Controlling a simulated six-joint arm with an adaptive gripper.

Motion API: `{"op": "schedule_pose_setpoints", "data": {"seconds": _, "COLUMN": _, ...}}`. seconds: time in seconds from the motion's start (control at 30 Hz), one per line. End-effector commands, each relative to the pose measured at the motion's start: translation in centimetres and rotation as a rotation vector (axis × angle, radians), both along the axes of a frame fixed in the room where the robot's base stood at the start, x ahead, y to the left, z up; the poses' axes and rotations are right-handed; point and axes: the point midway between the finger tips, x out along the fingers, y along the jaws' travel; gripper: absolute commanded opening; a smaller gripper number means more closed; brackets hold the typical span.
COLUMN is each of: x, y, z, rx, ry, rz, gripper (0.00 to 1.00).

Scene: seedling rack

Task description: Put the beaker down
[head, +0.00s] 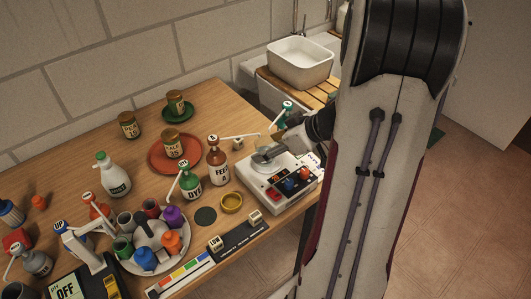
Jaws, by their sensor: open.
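A green-topped pump bottle (286,108) is close behind my gripper. A white basin (300,64) is behind.

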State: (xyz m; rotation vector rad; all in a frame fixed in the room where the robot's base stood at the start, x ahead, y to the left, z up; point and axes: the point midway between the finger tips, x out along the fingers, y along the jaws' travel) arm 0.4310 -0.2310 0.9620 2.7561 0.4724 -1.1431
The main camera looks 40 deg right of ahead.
Motion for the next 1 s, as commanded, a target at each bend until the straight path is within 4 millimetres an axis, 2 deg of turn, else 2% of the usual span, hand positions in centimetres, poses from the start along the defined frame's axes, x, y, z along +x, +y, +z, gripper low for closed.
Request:
{"op": "schedule_pose_setpoints", "data": {"seconds": 0.57, "x": 0.7, "y": 0.2, "z": -0.7, "rx": 0.001, "ry": 0.0, "rz": 0.001, "gripper": 0.59}}
{"op": "schedule_pose_setpoints", "data": {"seconds": 1.0, "x": 3.5, "y": 0.9, "z": -3.4, "rx": 0.001, "ry": 0.001, "rz": 0.001, "gripper": 0.59}}
